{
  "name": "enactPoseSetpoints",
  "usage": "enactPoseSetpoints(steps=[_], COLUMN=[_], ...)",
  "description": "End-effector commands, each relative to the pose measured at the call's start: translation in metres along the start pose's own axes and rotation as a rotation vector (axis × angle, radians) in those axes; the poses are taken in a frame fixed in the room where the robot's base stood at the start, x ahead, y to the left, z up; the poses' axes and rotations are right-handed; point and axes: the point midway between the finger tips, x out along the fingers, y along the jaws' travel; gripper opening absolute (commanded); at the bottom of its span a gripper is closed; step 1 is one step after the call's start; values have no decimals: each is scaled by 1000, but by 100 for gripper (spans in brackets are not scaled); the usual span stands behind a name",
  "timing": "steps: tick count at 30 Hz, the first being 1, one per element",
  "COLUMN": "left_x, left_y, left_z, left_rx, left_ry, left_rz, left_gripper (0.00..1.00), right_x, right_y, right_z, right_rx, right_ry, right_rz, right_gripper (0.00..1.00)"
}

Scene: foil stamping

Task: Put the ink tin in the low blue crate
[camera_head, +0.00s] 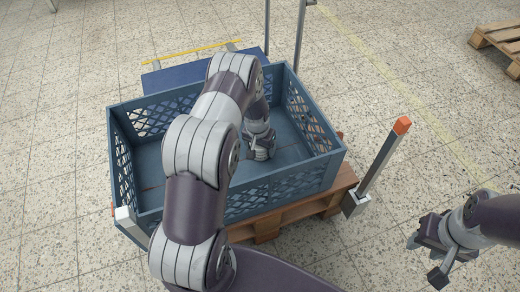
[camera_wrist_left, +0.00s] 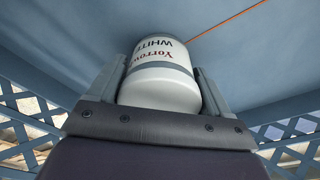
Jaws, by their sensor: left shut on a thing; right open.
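The low blue crate (camera_head: 285,190) stands on a wooden pallet in the middle of the head view. My left arm reaches over its near side, and my left gripper (camera_head: 262,152) is down inside the crate. In the left wrist view the left gripper (camera_wrist_left: 162,95) is shut on the ink tin (camera_wrist_left: 160,82), a white tin with dark lettering. The crate's blue inside (camera_wrist_left: 265,65) surrounds the tin there. Whether the tin touches the crate floor I cannot tell. In the head view the tin is hidden by the gripper and arm. My right gripper (camera_head: 432,250) is open and empty, right of the crate.
The wooden pallet (camera_head: 268,226) sticks out under the crate's near side. A grey post with an orange top (camera_head: 385,155) stands just right of the crate. Metal uprights (camera_head: 299,35) rise behind it. Another pallet (camera_head: 503,40) lies at the far right.

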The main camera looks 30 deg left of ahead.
Motion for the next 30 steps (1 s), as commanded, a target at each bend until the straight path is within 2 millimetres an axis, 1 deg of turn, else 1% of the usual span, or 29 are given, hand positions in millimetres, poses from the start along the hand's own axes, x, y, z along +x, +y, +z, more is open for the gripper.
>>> enactPoseSetpoints(steps=[3, 7, 8, 9, 10, 16, 19, 20, 27, 30], left_x=[-2, 1, 2, 1, 1, 0, -9, -15, -81, -103], left_y=[0, 0, 0, 0, 0, 0, 0, 0, 0, 0], left_z=[0, 1, 1, 1, 1, 1, 0, -1, -2, -1], left_rx=[0, 0, 0, 0, 0, 0, 0, 0, 0, 0], left_ry=[0, -1, -2, -2, -2, -2, -1, 0, 0, 1], left_rz=[0, 0, 0, 0, 0, 0, 0, 0, 0, 0], left_gripper=[30, 30, 82, 95, 100, 100, 100, 100, 100, 100], right_x=[-2, 0, 0, -1, -1, -1, -7, -10, -42, -51], right_y=[0, 0, 0, 0, 0, 0, 0, 0, 0, 0], right_z=[-1, 0, 0, 0, 0, 0, -1, -1, -5, -6], right_rx=[0, 0, 0, 0, 0, 0, 0, 0, 0, 0], right_ry=[1, 1, 1, 1, 1, 1, 1, 1, 1, 1], right_rz=[0, 0, 0, 0, 0, 0, 0, 0, 0, 0], right_gripper=[43, 43, 43, 43, 43, 43, 43, 43, 43, 43])
